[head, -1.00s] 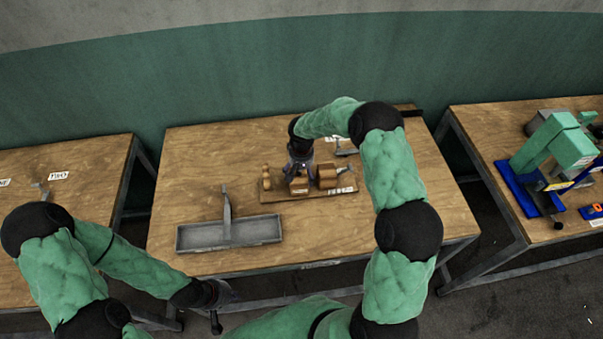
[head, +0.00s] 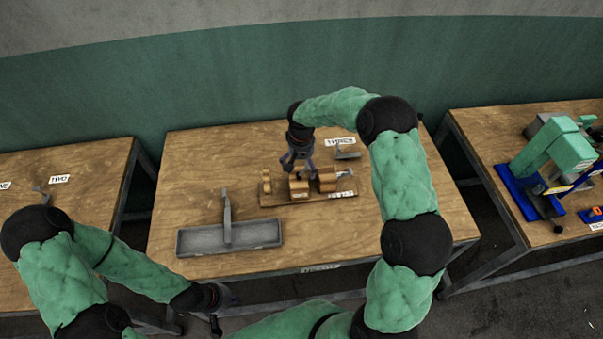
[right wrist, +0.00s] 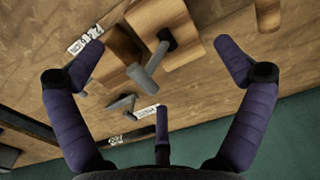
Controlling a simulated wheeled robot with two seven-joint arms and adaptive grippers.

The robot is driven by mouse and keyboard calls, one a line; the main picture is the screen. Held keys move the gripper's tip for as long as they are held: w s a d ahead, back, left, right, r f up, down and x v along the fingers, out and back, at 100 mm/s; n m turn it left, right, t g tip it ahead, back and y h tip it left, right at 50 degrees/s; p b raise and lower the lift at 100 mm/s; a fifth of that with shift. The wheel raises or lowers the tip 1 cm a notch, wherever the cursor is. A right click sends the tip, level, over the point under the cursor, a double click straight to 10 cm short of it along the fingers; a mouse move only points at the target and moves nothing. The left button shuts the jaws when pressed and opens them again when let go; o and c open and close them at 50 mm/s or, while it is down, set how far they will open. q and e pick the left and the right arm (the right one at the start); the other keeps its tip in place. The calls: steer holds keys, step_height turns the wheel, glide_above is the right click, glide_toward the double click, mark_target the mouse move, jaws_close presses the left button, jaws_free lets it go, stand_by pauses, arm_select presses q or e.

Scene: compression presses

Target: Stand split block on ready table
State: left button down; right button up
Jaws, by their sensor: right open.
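Several wooden pieces rest on a flat wooden board (head: 280,200) on the middle table (head: 190,160): a small turned piece (head: 266,181), a middle block (head: 298,188) and a right block (head: 327,179) with a grey handle. I cannot tell which is the split block. My right gripper (head: 297,158) is open and empty just above and behind the middle block. In the right wrist view its spread fingers (right wrist: 163,75) frame a wooden block (right wrist: 165,25) with a grey rod, apart from it. My left gripper (head: 222,303) hangs before the front table edge; its jaws are unclear.
A grey tray (head: 190,242) with an upright handle lies left of the board. A grey-handled piece (head: 347,154) lies behind it beside a label. A left table (head: 90,160) bears a TWO label. The right table (head: 480,130) holds a green press (head: 565,150) on a blue base.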

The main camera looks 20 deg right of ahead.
steer(key=shift+r, duration=2.4)
steer(key=shift+r, duration=0.1)
